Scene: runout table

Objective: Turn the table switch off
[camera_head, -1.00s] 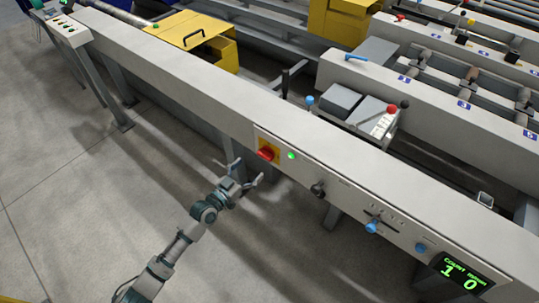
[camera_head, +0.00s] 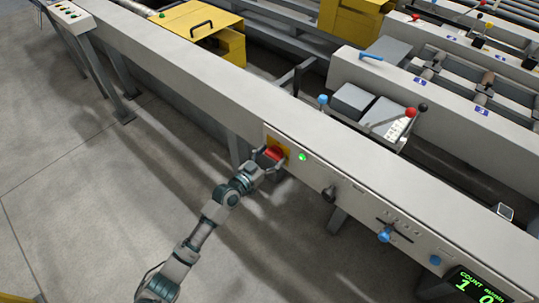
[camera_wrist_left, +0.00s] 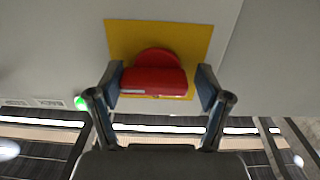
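The table switch is a red rotary knob (camera_head: 273,153) on a yellow plate (camera_head: 285,148), set in the front face of the long grey table. In the left wrist view the red knob (camera_wrist_left: 155,82) sits between my fingers, in front of the yellow plate (camera_wrist_left: 185,38). My left gripper (camera_head: 269,160) is at the switch, with its fingers (camera_wrist_left: 160,88) spread either side of the knob. The left finger is very close to the knob; a small gap shows at the right finger. Whether either touches is unclear. My right gripper is out of view.
A lit green lamp (camera_head: 303,157) is just right of the switch. Further right are a black knob (camera_head: 329,193), a blue knob (camera_head: 385,234) and a green-lettered display (camera_head: 475,287). The floor (camera_head: 90,210) in front of the table is clear.

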